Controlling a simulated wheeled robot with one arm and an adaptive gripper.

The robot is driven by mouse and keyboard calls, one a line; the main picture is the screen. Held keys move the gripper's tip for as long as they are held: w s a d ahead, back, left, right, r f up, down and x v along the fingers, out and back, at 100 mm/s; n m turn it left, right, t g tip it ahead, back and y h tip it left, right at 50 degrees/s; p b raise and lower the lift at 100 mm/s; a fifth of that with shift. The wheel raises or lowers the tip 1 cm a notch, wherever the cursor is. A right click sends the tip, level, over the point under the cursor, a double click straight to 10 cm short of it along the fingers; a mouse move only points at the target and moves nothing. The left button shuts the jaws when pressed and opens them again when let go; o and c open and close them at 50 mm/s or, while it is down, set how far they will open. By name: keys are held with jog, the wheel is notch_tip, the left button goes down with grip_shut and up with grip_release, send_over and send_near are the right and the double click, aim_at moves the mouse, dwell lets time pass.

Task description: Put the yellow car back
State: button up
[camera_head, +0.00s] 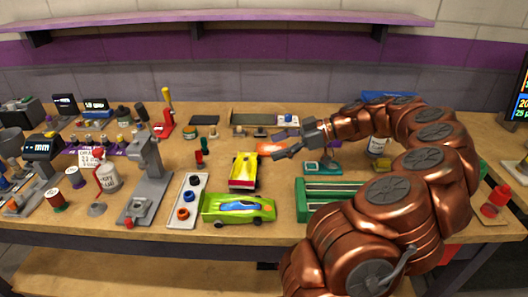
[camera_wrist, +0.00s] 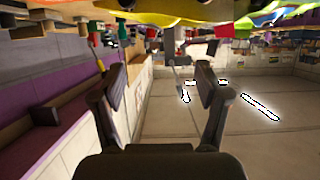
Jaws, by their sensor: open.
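The yellow car (camera_head: 243,170) has a red-pink patch and stands on the bench near the middle. A lime green car (camera_head: 238,208) with a blue canopy stands just in front of it, on the bench. My gripper (camera_head: 280,145) is open and empty, above the bench behind and to the right of the yellow car. Its two fingers also show apart in the wrist view (camera_wrist: 159,85), with nothing between them. Yellow and lime bodywork shows at the top edge of the wrist view, cut off; I cannot tell firmly which car is which there.
An orange item (camera_head: 270,148) lies partly hidden behind my gripper. A white tray (camera_head: 187,218) with small rings is left of the cars. A grey press stand (camera_head: 150,180) rises further left. A green slotted rack (camera_head: 315,200) is at right, partly behind my arm.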

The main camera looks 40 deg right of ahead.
jog(key=shift+v, duration=1.7)
jog(key=shift+a, duration=0.1)
jog(key=a+r+g, duration=0.3)
jog(key=a+g, duration=0.3)
jog(key=a, duration=1.4)
jog(key=s+a+f+m+g+h, duration=0.2)
jog(key=s+a+f+g+h, duration=0.15)
jog(key=s+a, duration=0.5)
jog(key=s+f+m+g+h, duration=0.1)
jog(key=s+f+m+h, duration=0.2)
jog(key=s, duration=0.4)
jog(key=s+f+m+h, duration=0.3)
jog(key=s+f+m, duration=0.1)
jog(key=s, duration=0.4)
jog(key=shift+a+f+m+g+h, duration=0.3)
jog(key=shift+f+m+g+h, duration=0.1)
jog(key=shift+f, duration=0.35)
